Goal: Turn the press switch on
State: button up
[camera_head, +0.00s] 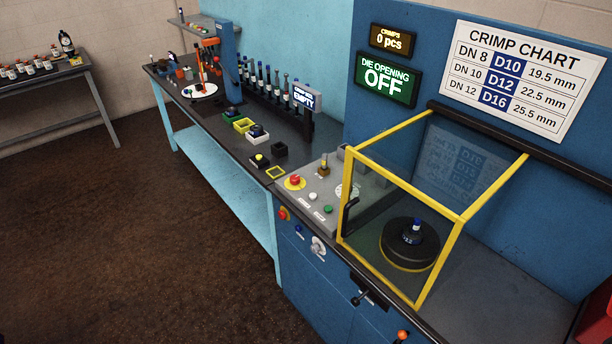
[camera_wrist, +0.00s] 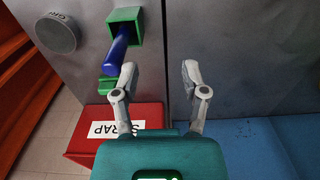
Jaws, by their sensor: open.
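The blue press (camera_head: 305,275) stands in the middle of the head view, and its display (camera_head: 387,79) reads "DIE OPENING OFF". A grey rotary knob (camera_head: 318,246) sits on the press's front face and looks like a switch; its exact setting is too small to read.
A yellow-framed clear guard (camera_head: 462,218) stands over the press's black round die. A grey control panel (camera_head: 325,197) lies beside it. The wrist view shows a red scrap box (camera_wrist: 142,116), a blue rod (camera_wrist: 118,48) and a green square holder (camera_wrist: 125,14). The brown floor at left is clear.

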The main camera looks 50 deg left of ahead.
aim_at(295, 178)
jog(key=z, duration=0.05)
jog(key=k, duration=1)
jog(key=u, duration=1.35)
jog(key=i, duration=0.5)
jog(key=u, duration=0.05)
